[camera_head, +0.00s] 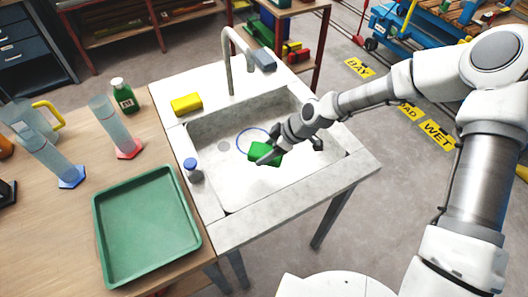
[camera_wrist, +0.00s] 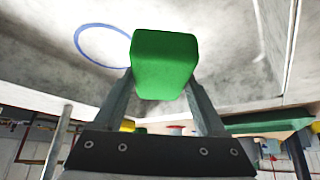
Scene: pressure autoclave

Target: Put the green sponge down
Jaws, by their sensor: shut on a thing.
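The green sponge (camera_head: 265,154) is a small block held between the fingers of my gripper (camera_head: 286,150) over the sink basin (camera_head: 215,178). In the wrist view the green sponge (camera_wrist: 164,62) sits between the two grey fingertips of my gripper (camera_wrist: 163,85), one on each side. The pale basin shows beyond it. I cannot tell whether the sponge touches the basin floor. A blue ring (camera_head: 252,140) is marked on the basin floor beside the sponge; it also shows in the wrist view (camera_wrist: 104,45).
A yellow sponge (camera_head: 187,104) and a grey-blue block (camera_head: 263,60) lie on the sink rim by the tap (camera_head: 237,62). A blue-capped bottle (camera_head: 193,170) stands at the left rim. A green tray (camera_head: 146,222), cylinders and a green bottle (camera_head: 124,96) are on the wooden table.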

